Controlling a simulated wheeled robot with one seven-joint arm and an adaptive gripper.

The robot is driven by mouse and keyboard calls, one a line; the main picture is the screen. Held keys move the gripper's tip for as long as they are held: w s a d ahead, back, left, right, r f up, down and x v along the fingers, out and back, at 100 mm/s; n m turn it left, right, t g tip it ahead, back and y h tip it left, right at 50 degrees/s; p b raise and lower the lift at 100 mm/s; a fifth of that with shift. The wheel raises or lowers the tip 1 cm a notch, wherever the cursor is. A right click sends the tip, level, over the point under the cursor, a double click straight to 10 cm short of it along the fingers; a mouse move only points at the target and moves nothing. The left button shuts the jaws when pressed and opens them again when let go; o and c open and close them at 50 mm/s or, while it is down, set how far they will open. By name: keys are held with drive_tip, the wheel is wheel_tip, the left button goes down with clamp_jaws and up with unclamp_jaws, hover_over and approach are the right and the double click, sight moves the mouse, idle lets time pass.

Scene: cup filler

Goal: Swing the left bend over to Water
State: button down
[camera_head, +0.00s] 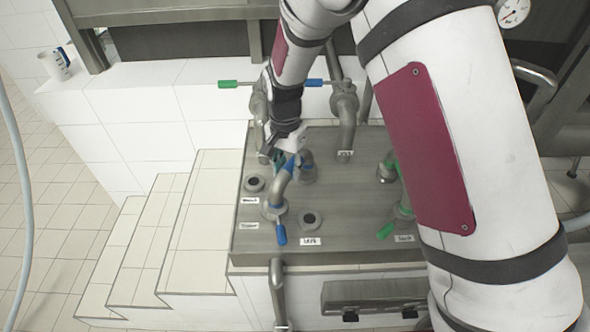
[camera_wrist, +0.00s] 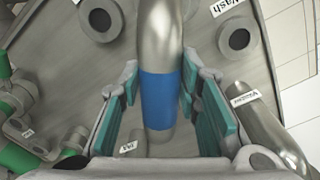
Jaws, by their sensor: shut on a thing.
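The left bend (camera_head: 277,195) is a grey metal pipe with a blue band, rising from a collar on the panel with a blue handle (camera_head: 281,235). My gripper (camera_head: 286,154) is at the bend's upper part from behind. In the wrist view its teal-padded fingers (camera_wrist: 160,88) lie on both sides of the blue band (camera_wrist: 160,95), shut on the left bend. Where the bend's far end sits is hidden by my gripper. Open ports show in the head view left of the bend (camera_head: 254,183) and right of it (camera_head: 310,219). I cannot surely tell which label reads Water.
A bend with green handles (camera_head: 402,208) stands at the right, partly behind my arm. Two upright pipes with valves rise behind the panel (camera_head: 345,205), with a green handle (camera_head: 228,84) and a blue one. Tiled steps (camera_head: 200,220) lie left. A white cup (camera_head: 55,65) stands back left.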

drive_tip(key=shift+w+a+m, duration=0.4)
drive_tip(key=shift+a+m, duration=0.05)
drive_tip(key=shift+m, duration=0.25)
drive_tip(key=c, duration=1.2)
unclamp_jaws()
wheel_tip(320, 180, up, 12)
drive_tip(key=shift+w+a, duration=0.1)
